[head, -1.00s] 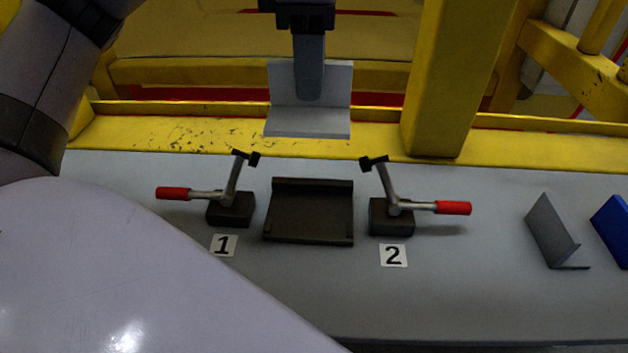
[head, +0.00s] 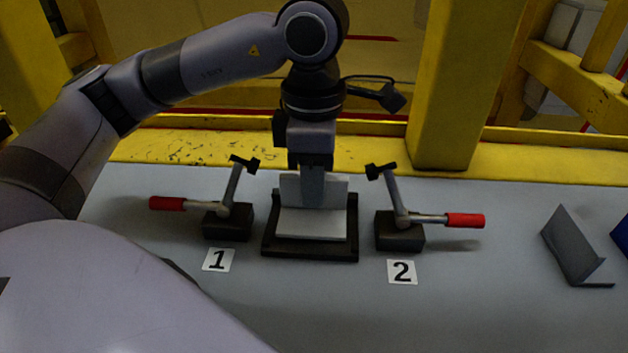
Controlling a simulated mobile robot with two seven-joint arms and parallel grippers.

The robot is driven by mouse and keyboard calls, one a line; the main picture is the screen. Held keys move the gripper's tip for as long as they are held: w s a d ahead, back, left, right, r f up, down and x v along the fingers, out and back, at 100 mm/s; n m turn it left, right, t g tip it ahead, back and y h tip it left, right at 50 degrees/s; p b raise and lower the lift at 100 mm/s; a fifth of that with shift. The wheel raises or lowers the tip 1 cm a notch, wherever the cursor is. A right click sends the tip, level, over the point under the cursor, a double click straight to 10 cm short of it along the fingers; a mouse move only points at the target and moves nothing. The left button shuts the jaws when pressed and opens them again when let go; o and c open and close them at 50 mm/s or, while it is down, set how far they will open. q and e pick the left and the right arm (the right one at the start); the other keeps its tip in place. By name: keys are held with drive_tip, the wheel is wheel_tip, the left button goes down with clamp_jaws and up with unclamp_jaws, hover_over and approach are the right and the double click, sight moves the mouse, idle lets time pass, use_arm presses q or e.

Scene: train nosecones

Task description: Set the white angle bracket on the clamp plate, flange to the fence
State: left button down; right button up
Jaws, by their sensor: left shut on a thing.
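The white angle bracket (head: 312,224) is at the dark clamp plate (head: 309,252), between the two toggle clamps. Its flat leg lies over the plate. Its upright flange stands at the back, along the fence (head: 353,200); I cannot tell whether they touch. My left gripper (head: 312,190) comes down from above and is shut on the upright flange. Clamp 1 (head: 228,218) and clamp 2 (head: 400,230) have raised arms and red handles pointing outward. My right gripper is not in view.
A grey angle bracket (head: 574,246) stands on the table at the right, with a blue piece (head: 621,236) at the picture's edge. A yellow post (head: 460,90) and rail rise behind.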

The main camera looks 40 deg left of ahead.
use_arm(q)
drive_tip(key=shift+f, duration=0.25)
drive_tip(key=c, duration=1.1)
unclamp_jaws()
drive_tip(key=shift+r, duration=0.1)
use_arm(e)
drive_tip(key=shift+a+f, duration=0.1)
use_arm(q)
drive_tip(key=shift+r, duration=0.25)
wheel_tip(320, 180, up, 12)
drive_tip(key=p, duration=0.2)
drive_tip(key=shift+f+p, duration=0.1)
drive_tip(key=shift+p, duration=0.2)
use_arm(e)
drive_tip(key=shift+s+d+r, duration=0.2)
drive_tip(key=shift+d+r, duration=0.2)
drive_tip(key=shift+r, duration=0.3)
